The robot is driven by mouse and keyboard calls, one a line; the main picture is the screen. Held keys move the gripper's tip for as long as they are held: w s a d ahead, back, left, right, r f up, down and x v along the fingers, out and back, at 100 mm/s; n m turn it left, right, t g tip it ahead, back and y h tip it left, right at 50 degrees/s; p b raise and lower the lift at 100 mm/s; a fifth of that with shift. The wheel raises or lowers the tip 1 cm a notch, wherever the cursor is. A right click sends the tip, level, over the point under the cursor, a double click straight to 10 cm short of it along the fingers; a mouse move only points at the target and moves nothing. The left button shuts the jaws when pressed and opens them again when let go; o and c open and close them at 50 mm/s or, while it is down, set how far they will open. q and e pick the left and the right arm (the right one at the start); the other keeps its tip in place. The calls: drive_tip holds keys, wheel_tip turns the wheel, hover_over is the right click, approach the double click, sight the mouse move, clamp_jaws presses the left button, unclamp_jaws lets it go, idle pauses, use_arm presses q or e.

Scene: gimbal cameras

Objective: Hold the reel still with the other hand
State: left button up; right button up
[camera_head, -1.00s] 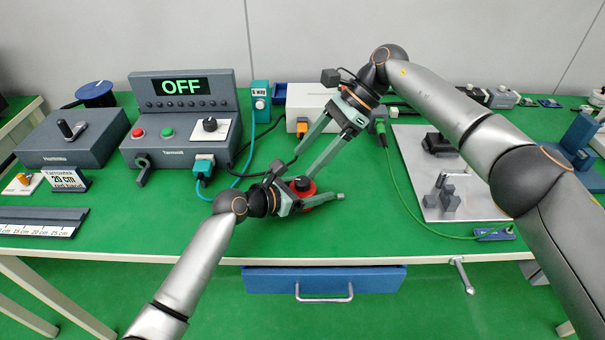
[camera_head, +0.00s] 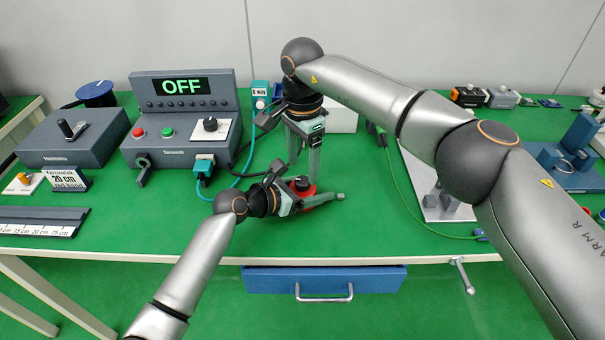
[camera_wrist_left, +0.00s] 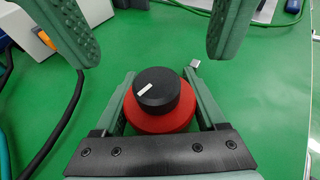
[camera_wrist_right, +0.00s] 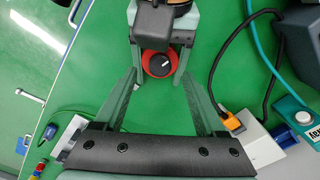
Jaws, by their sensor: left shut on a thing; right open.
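The reel appears to be the round red piece (camera_head: 318,199) with a black top (camera_wrist_left: 157,90) bearing a white mark. It sits on the green bench in front of the grey console. My left gripper (camera_head: 312,189) is shut on it from the left, with a finger on each side in the left wrist view. My right gripper (camera_head: 302,173) is open above and behind it, fingers pointing down. In the right wrist view the red piece lies beyond the open fingers (camera_wrist_right: 160,78). Its far side in the head view is partly hidden by my fingers.
A light metal plate (camera_head: 436,195) lies to the right, partly behind my right arm.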

sight(302, 180)
drive_tip(key=shift+f, duration=1.85)
clamp_jaws()
